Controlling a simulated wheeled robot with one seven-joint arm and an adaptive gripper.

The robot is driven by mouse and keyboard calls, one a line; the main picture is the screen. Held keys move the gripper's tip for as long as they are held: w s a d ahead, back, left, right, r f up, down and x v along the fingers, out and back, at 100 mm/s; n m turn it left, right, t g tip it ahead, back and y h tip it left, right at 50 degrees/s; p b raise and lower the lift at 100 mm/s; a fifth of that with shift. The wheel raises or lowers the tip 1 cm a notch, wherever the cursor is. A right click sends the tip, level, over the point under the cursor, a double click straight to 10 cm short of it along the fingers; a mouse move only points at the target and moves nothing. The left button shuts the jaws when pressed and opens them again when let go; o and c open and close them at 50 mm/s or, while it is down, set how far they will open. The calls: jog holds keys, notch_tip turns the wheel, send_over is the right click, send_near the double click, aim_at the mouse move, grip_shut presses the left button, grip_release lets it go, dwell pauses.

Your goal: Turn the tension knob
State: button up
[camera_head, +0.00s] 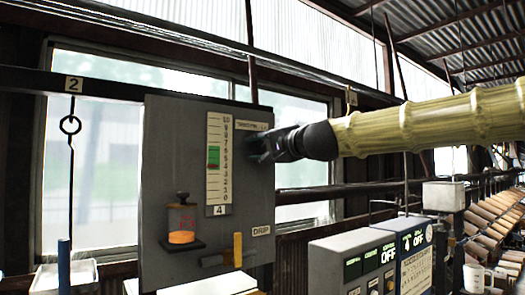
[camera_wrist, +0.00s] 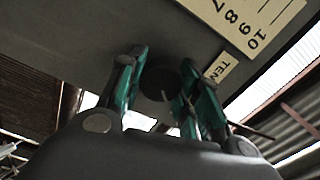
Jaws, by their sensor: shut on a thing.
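The tension knob (camera_wrist: 160,82) is a dark round knob with a pale mark, on a grey panel (camera_head: 160,140). In the wrist view my gripper (camera_wrist: 158,92) has its teal-sided fingers on either side of the knob, shut on it. In the head view my black gripper (camera_head: 262,152) reaches in from the right to the panel's right part, just below the TENSION label (camera_head: 250,126), and hides the knob. A 0 to 10 scale (camera_head: 218,158) left of the gripper has a green band (camera_head: 213,157) around its middle.
Lower on the panel are an orange-filled glass oiler (camera_head: 181,222), a yellow lever (camera_head: 238,250) and a DRIP label (camera_head: 262,230). A control box with OFF displays (camera_head: 370,255) stands lower right. A hook (camera_head: 70,125) hangs left. A white mug (camera_head: 478,278) is lower right.

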jog(key=shift+m, duration=1.6)
jog(key=o, duration=1)
jog(key=shift+w, duration=0.1)
jog(key=shift+o, duration=0.2)
jog(key=shift+d, duration=0.1)
jog(key=v, duration=1.2)
jog(key=shift+f, duration=0.1)
